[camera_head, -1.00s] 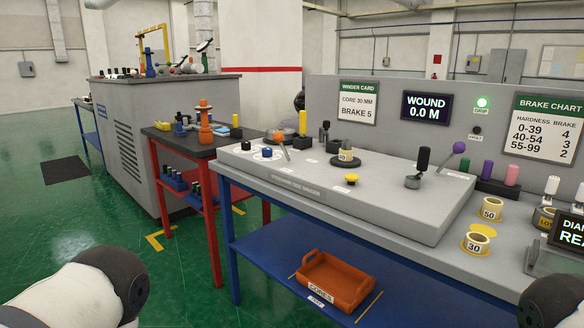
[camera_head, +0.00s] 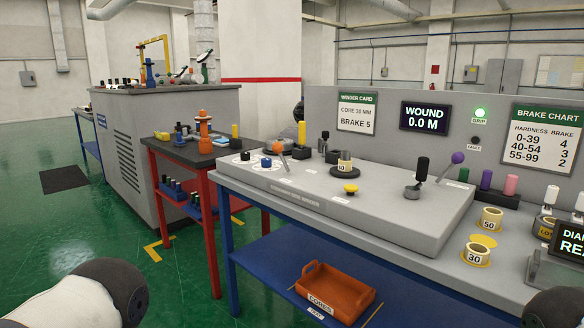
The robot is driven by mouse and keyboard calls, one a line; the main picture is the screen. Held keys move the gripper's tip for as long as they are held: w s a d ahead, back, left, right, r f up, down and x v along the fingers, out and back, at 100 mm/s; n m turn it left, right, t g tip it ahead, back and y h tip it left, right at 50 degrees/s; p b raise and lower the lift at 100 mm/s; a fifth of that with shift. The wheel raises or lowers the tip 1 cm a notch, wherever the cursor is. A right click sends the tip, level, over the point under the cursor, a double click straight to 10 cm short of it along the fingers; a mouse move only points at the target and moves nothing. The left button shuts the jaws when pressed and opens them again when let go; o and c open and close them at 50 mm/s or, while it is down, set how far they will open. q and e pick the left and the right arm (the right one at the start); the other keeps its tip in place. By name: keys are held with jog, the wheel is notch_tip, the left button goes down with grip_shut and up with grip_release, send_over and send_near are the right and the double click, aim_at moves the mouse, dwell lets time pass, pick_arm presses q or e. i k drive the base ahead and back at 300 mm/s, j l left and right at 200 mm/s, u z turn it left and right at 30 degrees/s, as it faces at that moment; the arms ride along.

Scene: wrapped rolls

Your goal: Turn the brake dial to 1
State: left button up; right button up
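The grey winder panel (camera_head: 400,215) lies on the blue-legged bench. At its left end, two small dials sit on white marked discs: a black-knobbed dial (camera_head: 244,156) and a blue-knobbed dial (camera_head: 266,162). Their scale marks are too small to read, so I cannot tell which is the brake dial or where either points. The winder card (camera_head: 358,112) reads core 30 mm, brake 5. The brake chart (camera_head: 545,140) lists hardness 0-39 as 4, 40-54 as 3, 55-99 as 2. Parts of my arms show at the lower corners; both grippers are out of view.
A yellow button (camera_head: 351,189), a core on a spindle (camera_head: 345,163) and a black-handled lever (camera_head: 419,172) are farther right. An orange cores tray (camera_head: 345,292) is on the lower shelf. Open green floor lies at left.

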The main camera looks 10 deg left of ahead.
aim_at(245, 156)
jog(key=i+j+z, duration=0.1)
jog(key=j, duration=0.25)
jog(key=i+j, duration=0.25)
jog(key=i+j+z, duration=0.15)
jog(key=j, duration=0.3)
jog(key=i+j+z, duration=0.1)
jog(key=j, duration=0.25)
jog(key=i, duration=0.1)
